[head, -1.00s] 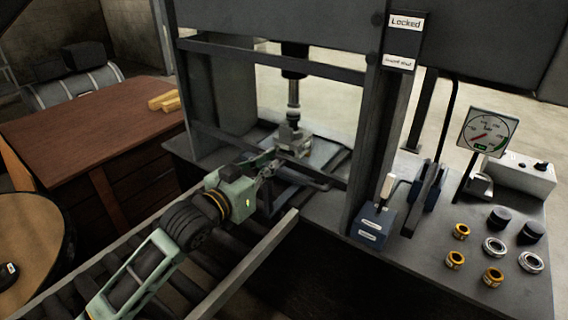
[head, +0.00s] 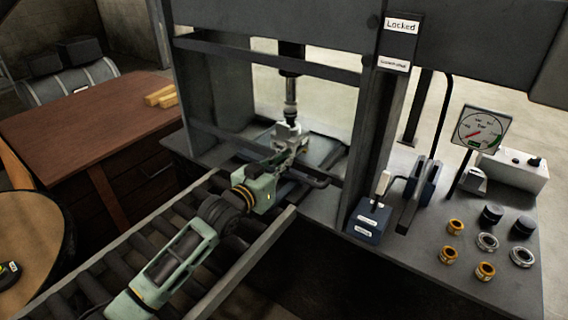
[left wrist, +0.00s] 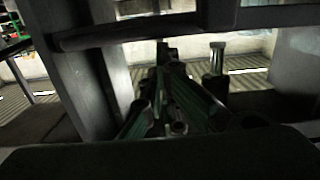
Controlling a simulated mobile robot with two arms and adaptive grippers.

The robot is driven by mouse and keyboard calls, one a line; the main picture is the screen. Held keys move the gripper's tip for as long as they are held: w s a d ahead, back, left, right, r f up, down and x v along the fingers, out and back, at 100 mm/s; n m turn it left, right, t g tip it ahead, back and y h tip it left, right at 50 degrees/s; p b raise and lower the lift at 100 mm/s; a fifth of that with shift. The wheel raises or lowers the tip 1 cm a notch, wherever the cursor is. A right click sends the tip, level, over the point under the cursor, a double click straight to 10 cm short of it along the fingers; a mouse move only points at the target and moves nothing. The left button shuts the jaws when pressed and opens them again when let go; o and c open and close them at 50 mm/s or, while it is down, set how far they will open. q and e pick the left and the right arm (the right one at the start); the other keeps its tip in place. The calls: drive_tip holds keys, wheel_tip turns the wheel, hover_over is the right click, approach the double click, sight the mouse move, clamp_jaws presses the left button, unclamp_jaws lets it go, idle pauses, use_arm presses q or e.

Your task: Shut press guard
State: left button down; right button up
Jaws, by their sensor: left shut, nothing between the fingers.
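The press guard (head: 270,57) is a dark barred frame across the front of the press opening in the head view. Its upper rail spans the two posts; a lower rail passes behind my left gripper. Whether it is fully down is hard to tell. My left gripper (head: 284,155) is shut and empty, at the lower part of the opening near a dark handle-like bar (head: 314,182). Contact with it cannot be told. In the left wrist view the dark fingers (left wrist: 175,95) point into the press, below a dark horizontal bar (left wrist: 130,32). My right gripper is out of view.
A "Locked" sign (head: 401,25) is on the press post, above a smaller label. A blue lever box (head: 368,222), a gauge (head: 481,131) and several rings stand on the right bench. A roller conveyor (head: 100,270) lies under my left arm. A wooden desk (head: 80,125) is at left.

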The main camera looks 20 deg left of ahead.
use_arm(q)
wheel_tip(320, 180, down, 10)
drive_tip(key=b, duration=0.5)
drive_tip(key=shift+r, duration=0.15)
drive_tip(key=shift+s, duration=0.1)
